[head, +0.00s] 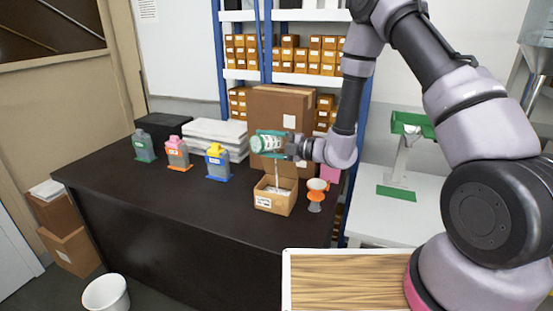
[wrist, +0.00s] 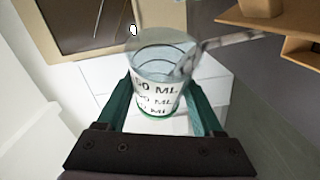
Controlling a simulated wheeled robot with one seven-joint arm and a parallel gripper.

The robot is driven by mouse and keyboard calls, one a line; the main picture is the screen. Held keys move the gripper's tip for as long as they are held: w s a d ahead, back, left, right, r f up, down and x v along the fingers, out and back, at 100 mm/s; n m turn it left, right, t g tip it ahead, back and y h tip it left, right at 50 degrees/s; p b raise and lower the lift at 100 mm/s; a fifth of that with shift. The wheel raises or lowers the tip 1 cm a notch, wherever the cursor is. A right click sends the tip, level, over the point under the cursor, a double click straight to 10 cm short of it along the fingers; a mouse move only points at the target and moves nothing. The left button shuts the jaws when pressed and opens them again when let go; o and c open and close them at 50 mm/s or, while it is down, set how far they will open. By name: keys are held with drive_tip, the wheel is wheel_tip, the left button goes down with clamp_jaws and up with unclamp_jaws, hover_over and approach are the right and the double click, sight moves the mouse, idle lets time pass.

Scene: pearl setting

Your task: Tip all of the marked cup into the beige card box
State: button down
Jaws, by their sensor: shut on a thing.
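The marked cup (head: 266,144) is clear with a white band and green trim, and lies tipped on its side above the beige card box (head: 287,208). My gripper (head: 283,145) is shut around it. In the wrist view the cup (wrist: 155,103) shows printed ML marks between the green fingers. A pale stream (head: 277,172) runs from the cup down into the open box; it also leaves the rim toward the right in the wrist view (wrist: 225,42). Pale matter shows inside the box. How much is left in the cup is unclear.
The box stands near the front right of the dark table (head: 150,200). A large brown carton (head: 270,105) is behind.

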drive_tip(key=shift+w+d+r+m+y, duration=0.2)
drive_tip(key=shift+r+m, duration=0.05)
drive_tip(key=shift+m, duration=0.35)
drive_tip(key=shift+w+d+r+m+y, duration=0.2)
drive_tip(key=shift+m, duration=0.4)
idle(1.0)
drive_tip(key=shift+s+a+f+n+h, duration=0.3)
drive_tip(key=shift+s+a+n, duration=0.15)
drive_tip(key=shift+n, duration=0.45)
drive_tip(key=shift+s+a+f+n, duration=0.15)
drive_tip(key=shift+f+n, duration=0.05)
drive_tip(key=shift+n, duration=0.4)
drive_tip(key=shift+f+h, duration=0.1)
drive_tip(key=shift+h, duration=0.2)
drive_tip(key=n, duration=0.1)
drive_tip(key=f+n+h, duration=0.1)
drive_tip(key=n, duration=0.1)
drive_tip(key=shift+s+a+f+h, duration=0.2)
drive_tip(key=shift+s+a+h, duration=0.1)
drive_tip(key=shift+s+a, duration=0.05)
drive_tip(key=shift+s+a+f+n+h, duration=0.5)
drive_tip(key=shift+f+n, duration=0.15)
drive_tip(key=shift+n, duration=0.25)
drive_tip(key=s+a+f+n+t+h, duration=0.3)
drive_tip(key=f+n+t+h, duration=0.1)
drive_tip(key=n, duration=0.5)
drive_tip(key=shift+f+t+h, duration=0.3)
drive_tip(key=shift+f+h, duration=0.2)
drive_tip(key=shift+f, duration=0.55)
